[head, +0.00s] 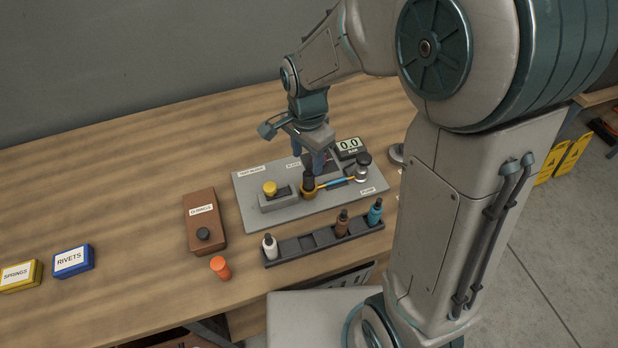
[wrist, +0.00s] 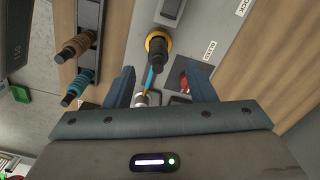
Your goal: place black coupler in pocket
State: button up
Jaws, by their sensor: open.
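The black coupler (head: 308,180) stands upright in a yellow-orange collar on the grey board, at one end of a blue-and-orange hose. It shows in the wrist view (wrist: 158,46) just beyond my fingertips, about centred between them. My gripper (head: 318,162) is open and empty, pointing down just behind the coupler; its two blue fingers (wrist: 158,72) are spread. The dark rack (head: 304,246) has several pockets in a row. A white coupler (head: 269,246) is at its left end, a brown one (head: 342,223) and a teal one (head: 375,212) at the right. The pockets between look empty.
The grey board carries a block with a yellow knob (head: 270,188), a gauge reading 0.0 (head: 348,145) and a red button (wrist: 184,82) close to one finger. A brown O-rings box (head: 205,222) and an orange piece (head: 220,267) stand left of the rack.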

aim_at(308, 165)
jog(key=shift+d+f+p, duration=0.1)
jog(key=shift+f+p, duration=0.6)
jog(key=shift+f, duration=2)
grip_shut()
